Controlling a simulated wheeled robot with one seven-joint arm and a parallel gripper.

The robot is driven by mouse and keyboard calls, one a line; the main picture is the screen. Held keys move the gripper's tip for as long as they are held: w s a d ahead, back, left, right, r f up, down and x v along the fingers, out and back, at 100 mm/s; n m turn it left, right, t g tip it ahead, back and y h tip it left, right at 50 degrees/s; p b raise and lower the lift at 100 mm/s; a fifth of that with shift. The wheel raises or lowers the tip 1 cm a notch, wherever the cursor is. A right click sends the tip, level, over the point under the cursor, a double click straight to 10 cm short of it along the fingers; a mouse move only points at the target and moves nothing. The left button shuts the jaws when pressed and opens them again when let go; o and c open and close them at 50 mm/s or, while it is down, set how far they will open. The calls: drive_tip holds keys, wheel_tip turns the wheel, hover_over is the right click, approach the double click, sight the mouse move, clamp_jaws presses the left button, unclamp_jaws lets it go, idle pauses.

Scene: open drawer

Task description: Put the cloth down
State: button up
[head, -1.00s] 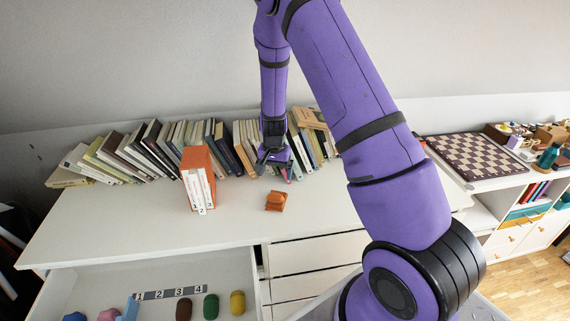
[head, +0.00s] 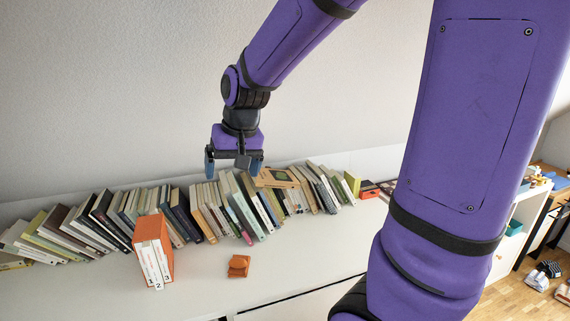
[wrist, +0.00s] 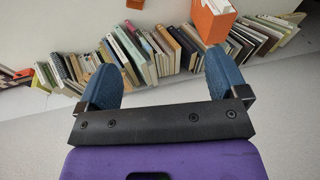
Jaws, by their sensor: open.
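A small folded orange cloth (head: 238,266) lies on the white desktop, in front of the row of books. A bit of orange that looks like the same cloth (wrist: 135,4) shows at the top edge of the wrist view. My gripper (head: 234,166) is open and empty, its two blue fingers well apart. It hangs above the row of books, high over the desk and behind the cloth, not touching it. In the wrist view my gripper (wrist: 162,85) also shows nothing between its fingers.
An orange box file (head: 153,250) with white numbered spines stands left of the cloth. A long row of leaning books (head: 215,208) lines the wall. The desktop (head: 310,262) right of the cloth is clear. A shelf unit stands at the far right.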

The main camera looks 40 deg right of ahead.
drive_tip(key=s+r+n+t, duration=0.1)
drive_tip(key=s+r, duration=0.2)
drive_tip(key=s, duration=0.6)
drive_tip(key=s+a+r+n+t+h, duration=0.1)
drive_tip(key=s+r, duration=0.3)
drive_tip(key=s, duration=0.5)
drive_tip(key=shift+s+a+r+n, duration=0.2)
drive_tip(key=shift+a+n, duration=0.05)
drive_tip(key=shift+n, duration=0.55)
drive_tip(key=shift+o, duration=0.6)
drive_tip(key=shift+w, duration=0.1)
